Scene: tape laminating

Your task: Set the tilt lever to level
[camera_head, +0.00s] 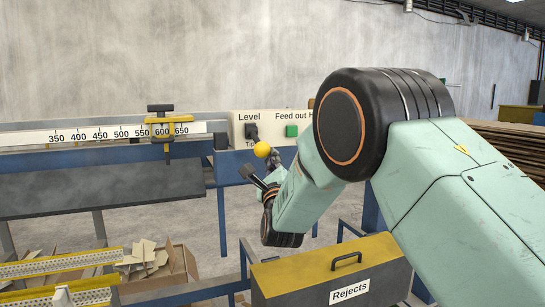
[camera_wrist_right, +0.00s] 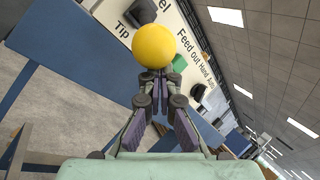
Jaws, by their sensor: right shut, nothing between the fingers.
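The tilt lever shows as a yellow ball knob (camera_head: 262,149) in front of the black mount (camera_head: 252,131) on the cream control panel (camera_head: 272,118). The panel is marked Level above and Tip below; the knob appears low, near Tip. In the right wrist view the knob (camera_wrist_right: 155,46) stands just beyond my fingertips and partly covers the panel. My right gripper (camera_head: 273,160) is shut and empty, close by the knob; it also shows in the right wrist view (camera_wrist_right: 156,82). I cannot tell whether the fingertips touch the knob. The lever's stem is mostly hidden. My left gripper is out of view.
A green button (camera_head: 292,131) sits on the panel right of the lever. A scale rail (camera_head: 100,135) with a yellow clamp (camera_head: 160,130) runs left. Cartons and scraps (camera_head: 150,262) lie lower left.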

